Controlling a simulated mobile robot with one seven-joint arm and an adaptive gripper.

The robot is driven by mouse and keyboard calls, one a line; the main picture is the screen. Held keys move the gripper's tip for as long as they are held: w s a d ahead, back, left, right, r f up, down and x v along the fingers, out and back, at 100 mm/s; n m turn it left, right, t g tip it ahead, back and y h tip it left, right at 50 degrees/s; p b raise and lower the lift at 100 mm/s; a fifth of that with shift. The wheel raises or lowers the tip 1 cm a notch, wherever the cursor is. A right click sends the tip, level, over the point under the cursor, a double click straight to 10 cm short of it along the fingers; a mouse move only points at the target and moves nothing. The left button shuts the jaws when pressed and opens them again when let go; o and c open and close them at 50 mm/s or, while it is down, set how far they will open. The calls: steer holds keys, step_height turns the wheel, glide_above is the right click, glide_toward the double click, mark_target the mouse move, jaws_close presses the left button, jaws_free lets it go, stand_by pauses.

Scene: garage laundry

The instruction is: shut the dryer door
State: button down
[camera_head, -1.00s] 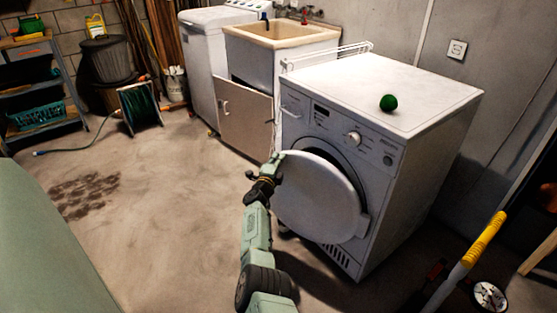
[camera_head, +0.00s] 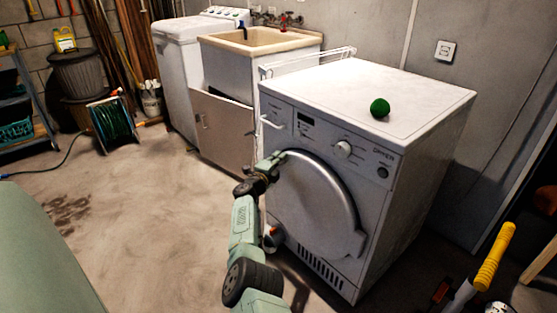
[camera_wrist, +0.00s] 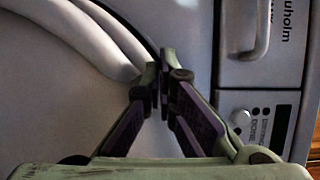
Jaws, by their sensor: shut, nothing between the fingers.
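The white dryer (camera_head: 385,110) stands at the right of the head view, its front facing me. Its round door (camera_head: 310,205), with a silver-grey rim, lies almost flat against the front. A thin dark gap shows along part of the rim, and I cannot tell whether the door is latched. My gripper (camera_head: 279,157) is shut and empty at the door's upper left edge. In the wrist view the shut fingertips (camera_wrist: 162,85) are at the door's rim (camera_wrist: 100,40), near the front panel; contact is not clear.
A green ball (camera_head: 380,108) sits on the dryer top. A sink cabinet (camera_head: 222,135) stands left of the dryer, with a white washer (camera_head: 185,75) beyond it. A yellow-handled tool (camera_head: 494,257) stands at lower right.

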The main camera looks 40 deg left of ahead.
steer(key=shift+w+r, duration=0.1)
steer(key=shift+w, duration=0.2)
